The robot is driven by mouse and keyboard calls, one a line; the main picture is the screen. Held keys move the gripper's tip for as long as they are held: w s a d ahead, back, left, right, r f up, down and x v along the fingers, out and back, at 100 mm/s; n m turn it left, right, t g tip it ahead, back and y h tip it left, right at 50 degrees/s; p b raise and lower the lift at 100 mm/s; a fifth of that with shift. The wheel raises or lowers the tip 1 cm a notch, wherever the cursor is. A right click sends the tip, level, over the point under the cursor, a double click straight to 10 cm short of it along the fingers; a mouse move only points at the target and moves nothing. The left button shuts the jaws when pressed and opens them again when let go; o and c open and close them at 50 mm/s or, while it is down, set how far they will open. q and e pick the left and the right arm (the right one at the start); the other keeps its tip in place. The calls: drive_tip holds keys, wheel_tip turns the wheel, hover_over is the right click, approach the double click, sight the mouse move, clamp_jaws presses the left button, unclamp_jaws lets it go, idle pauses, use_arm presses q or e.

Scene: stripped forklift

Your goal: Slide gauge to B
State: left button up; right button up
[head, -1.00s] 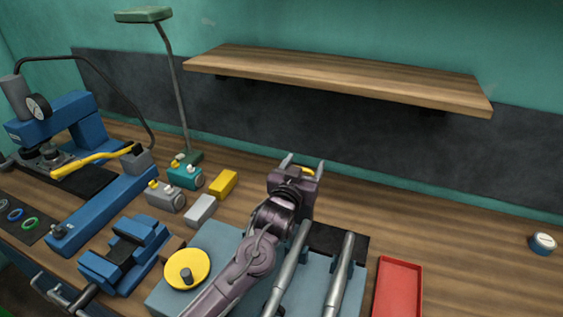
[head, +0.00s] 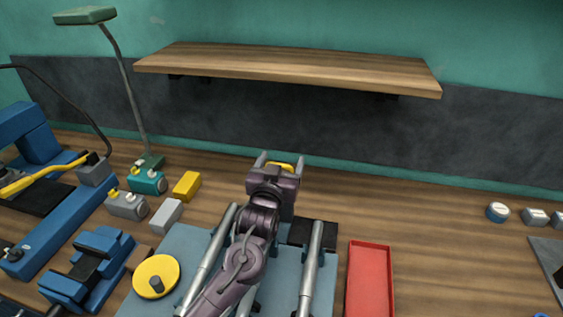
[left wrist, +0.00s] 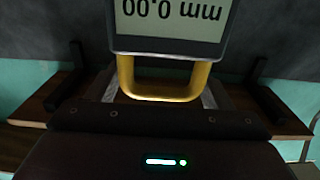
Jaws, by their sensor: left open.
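The gauge shows in the left wrist view as a grey-framed display (left wrist: 170,22) reading 0.00 mm upside down, with a yellow U-shaped handle (left wrist: 165,92) below it. My left gripper (head: 281,160) is open, with its fingers on either side of the handle. In the wrist view, the fingers stand a little apart from the handle's sides. In the head view only a bit of the yellow handle (head: 283,166) shows between the fingers; the gauge's body is hidden. No mark B is readable. My right gripper is not in view.
A blue-grey plate (head: 188,240) with silver rods (head: 312,265) lies below my left arm. A wooden shelf (head: 290,68) hangs on the wall behind. The bench right of the tray is mostly clear.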

use_arm(q)
drive_tip(key=s+a+b, duration=0.1)
drive_tip(key=s+b, duration=0.1)
drive_tip(key=s, duration=0.5)
drive_tip(key=shift+a, duration=0.15)
drive_tip(key=shift+s, duration=0.1)
